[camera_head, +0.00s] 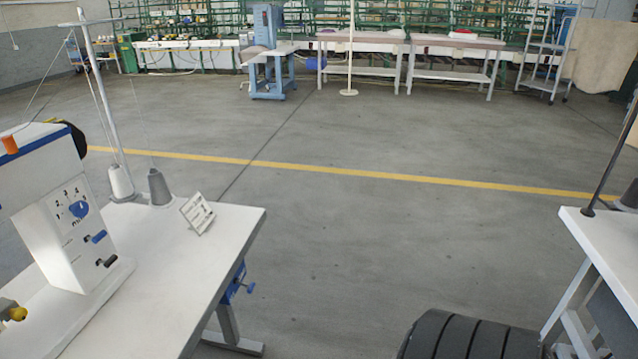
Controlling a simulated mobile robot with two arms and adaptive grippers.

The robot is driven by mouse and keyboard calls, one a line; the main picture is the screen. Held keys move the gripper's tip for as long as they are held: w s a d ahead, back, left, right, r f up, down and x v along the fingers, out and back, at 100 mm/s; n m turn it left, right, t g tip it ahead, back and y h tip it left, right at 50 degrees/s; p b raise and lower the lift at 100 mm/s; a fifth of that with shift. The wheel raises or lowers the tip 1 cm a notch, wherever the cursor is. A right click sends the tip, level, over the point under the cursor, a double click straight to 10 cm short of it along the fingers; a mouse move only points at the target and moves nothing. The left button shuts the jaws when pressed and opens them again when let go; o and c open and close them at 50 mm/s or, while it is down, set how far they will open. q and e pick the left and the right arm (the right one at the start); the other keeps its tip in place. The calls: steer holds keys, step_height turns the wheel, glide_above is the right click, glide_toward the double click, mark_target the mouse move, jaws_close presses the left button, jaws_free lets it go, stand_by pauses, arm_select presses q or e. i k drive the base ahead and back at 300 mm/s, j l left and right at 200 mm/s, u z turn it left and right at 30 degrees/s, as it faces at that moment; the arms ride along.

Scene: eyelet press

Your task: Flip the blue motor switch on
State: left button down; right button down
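Neither of my grippers is in view. I cannot pick out a blue motor switch for certain. A tall blue machine (268,50) stands far off at the back, on blue legs beside a small light table; it may be the eyelet press, and any switch on it is too small to tell. Close on the left, a white sewing machine (65,225) has a blue dial and a small blue lever (98,236) on its end face. A blue fitting (236,289) shows under the edge of its table; what it is I cannot tell.
The white sewing table (170,260) fills the near left, with thread cones (160,187) and a small card stand (197,213). Another white table (610,235) is at the right edge. A black ribbed object (465,337) is at the bottom. Open floor with a yellow line (350,171) lies between.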

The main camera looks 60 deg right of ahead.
mark_target(250, 287)
steer(key=z, duration=1.25)
steer(key=l, duration=0.1)
